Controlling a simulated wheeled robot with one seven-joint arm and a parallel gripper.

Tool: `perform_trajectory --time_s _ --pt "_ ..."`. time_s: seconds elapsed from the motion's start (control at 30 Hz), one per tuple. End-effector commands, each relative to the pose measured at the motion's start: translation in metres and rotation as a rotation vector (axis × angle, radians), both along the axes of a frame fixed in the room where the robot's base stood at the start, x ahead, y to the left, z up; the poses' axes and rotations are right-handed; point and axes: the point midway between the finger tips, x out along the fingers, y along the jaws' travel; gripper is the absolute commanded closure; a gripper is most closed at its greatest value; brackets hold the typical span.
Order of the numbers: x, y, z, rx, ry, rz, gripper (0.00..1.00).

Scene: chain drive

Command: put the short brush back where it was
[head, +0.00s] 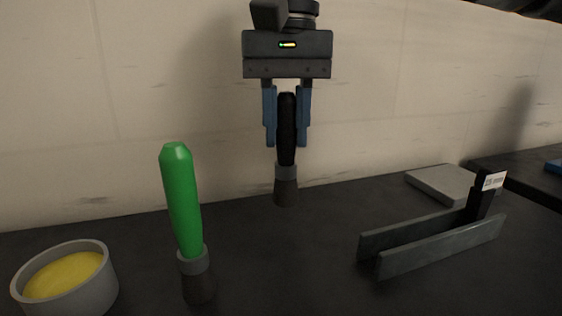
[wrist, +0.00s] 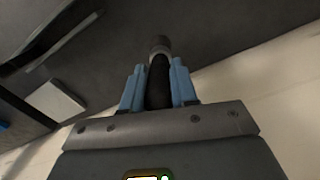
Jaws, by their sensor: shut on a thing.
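The short brush (head: 286,170) has a black handle, a grey collar and a dark bristle end. My gripper (head: 287,140) points down with its blue fingers shut on the black handle. The brush hangs upright with its bristle end down, close to the dark counter; I cannot tell whether it touches. In the wrist view the brush (wrist: 159,70) sits between the blue fingers (wrist: 159,85). A second brush with a green handle (head: 182,200) stands upright on the counter, to the left and nearer the camera.
A grey bowl (head: 98,290) of yellow stuff stands at the front left. A grey two-walled channel (head: 440,250) with a black labelled post (head: 481,195) stands at the right. A flat grey block (head: 440,184) lies behind it. The wall (head: 150,90) rises behind the counter (head: 290,270).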

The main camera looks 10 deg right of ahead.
Motion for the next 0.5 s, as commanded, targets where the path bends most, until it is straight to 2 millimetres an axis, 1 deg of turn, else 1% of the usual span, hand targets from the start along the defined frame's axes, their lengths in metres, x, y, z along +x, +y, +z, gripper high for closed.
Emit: perform_trajectory --time_s 0.07,0.17,0.27,0.4,0.5 --pt "0.0 0.005 -0.003 0.0 0.0 0.0 1.0" --pt "0.0 0.007 -0.007 0.0 0.001 -0.001 1.0" --pt "0.0 0.006 -0.019 0.001 0.003 0.0 1.0" --pt "0.0 0.006 -0.039 0.001 0.002 -0.001 1.0" --pt "0.0 0.006 -0.045 0.001 0.002 0.0 1.0"
